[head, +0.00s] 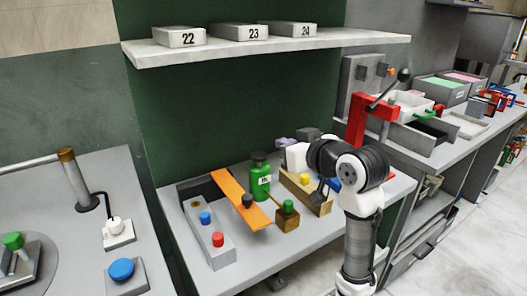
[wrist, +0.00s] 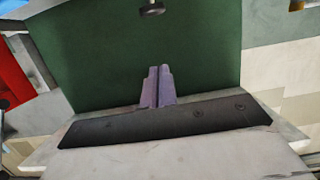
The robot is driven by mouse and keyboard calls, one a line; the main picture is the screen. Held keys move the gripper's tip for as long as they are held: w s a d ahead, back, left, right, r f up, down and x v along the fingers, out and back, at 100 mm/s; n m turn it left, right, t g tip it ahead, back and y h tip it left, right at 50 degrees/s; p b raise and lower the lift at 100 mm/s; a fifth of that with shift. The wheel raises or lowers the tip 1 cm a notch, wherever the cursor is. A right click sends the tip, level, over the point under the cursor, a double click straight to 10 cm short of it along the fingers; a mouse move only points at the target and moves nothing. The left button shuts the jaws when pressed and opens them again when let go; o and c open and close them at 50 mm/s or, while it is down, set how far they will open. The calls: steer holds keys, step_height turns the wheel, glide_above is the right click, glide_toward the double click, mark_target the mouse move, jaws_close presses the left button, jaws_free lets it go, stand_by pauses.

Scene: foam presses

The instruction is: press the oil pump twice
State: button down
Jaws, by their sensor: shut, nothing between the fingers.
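The oil pump looks to be the green bottle (head: 260,181) with a dark green top and a small white label. It stands upright on the grey table, behind the orange strip. My gripper (head: 282,143) shows in the head view by its purple fingers, to the right of the bottle's top and apart from it. In the wrist view the two purple fingers of my gripper (wrist: 158,72) lie side by side, shut and empty, in front of a green wall. I cannot make out the bottle in the wrist view.
An orange strip (head: 236,195) slopes in front of the bottle. Close by are a block with a green knob (head: 287,214), a grey box with blue and red buttons (head: 211,238) and a red lever press (head: 369,119). A white shelf (head: 270,48) with numbered boxes hangs above.

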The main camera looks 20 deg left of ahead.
steer(key=p, duration=0.3)
glide_above(263, 158)
step_height(263, 158, down, 2)
steer(key=shift+f, duration=0.1)
step_height(263, 158, down, 3)
steer(key=shift+r, duration=0.2)
steer(key=shift+f, duration=0.8)
